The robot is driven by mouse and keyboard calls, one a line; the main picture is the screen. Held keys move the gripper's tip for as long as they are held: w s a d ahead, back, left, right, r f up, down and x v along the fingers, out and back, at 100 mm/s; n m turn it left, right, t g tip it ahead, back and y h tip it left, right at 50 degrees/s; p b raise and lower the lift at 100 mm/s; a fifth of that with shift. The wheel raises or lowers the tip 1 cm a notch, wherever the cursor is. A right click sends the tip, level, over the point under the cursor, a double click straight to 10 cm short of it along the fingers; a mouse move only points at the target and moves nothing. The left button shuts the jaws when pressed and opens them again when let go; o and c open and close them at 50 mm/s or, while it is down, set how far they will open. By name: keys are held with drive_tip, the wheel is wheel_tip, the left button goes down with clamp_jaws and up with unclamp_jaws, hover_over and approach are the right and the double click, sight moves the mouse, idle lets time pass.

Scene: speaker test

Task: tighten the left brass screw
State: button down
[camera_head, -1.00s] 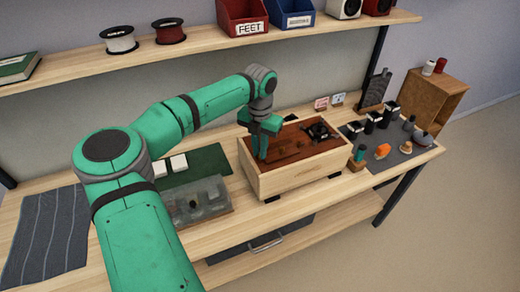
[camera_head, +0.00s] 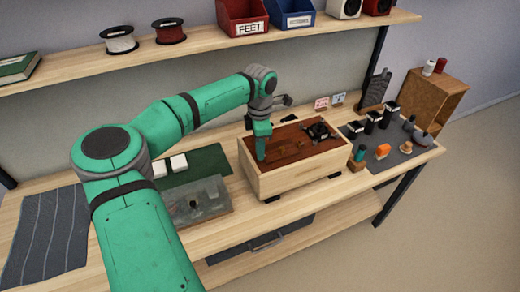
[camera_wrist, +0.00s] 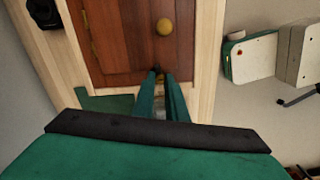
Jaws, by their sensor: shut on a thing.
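The wooden cabinet (camera_head: 300,178) lies on the bench with its reddish-brown panel (camera_head: 300,150) facing up. A round brass screw head or knob (camera_wrist: 165,27) shows on the panel in the wrist view, beyond my fingertips and apart from them. My gripper (camera_head: 262,157) points down at the left part of the panel. In the wrist view my gripper (camera_wrist: 157,72) has its fingertips close together on a small dark thing at the panel, mostly hidden by the fingers. I cannot tell whether this is the left brass screw.
A black part (camera_head: 318,131) sits on the panel's far right. A clear lidded tray (camera_head: 200,203) and a green mat (camera_head: 207,158) lie left of the cabinet. Dark jars and small items stand on a grey mat (camera_head: 408,153) at right. A shelf (camera_head: 200,45) runs above.

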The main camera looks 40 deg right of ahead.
drive_tip(key=shift+r+m, duration=0.1)
drive_tip(key=shift+m, duration=0.7)
drive_tip(key=c, duration=1.8)
unclamp_jaws()
drive_tip(key=shift+o, duration=0.2)
wheel_tip(320, 180, up, 11)
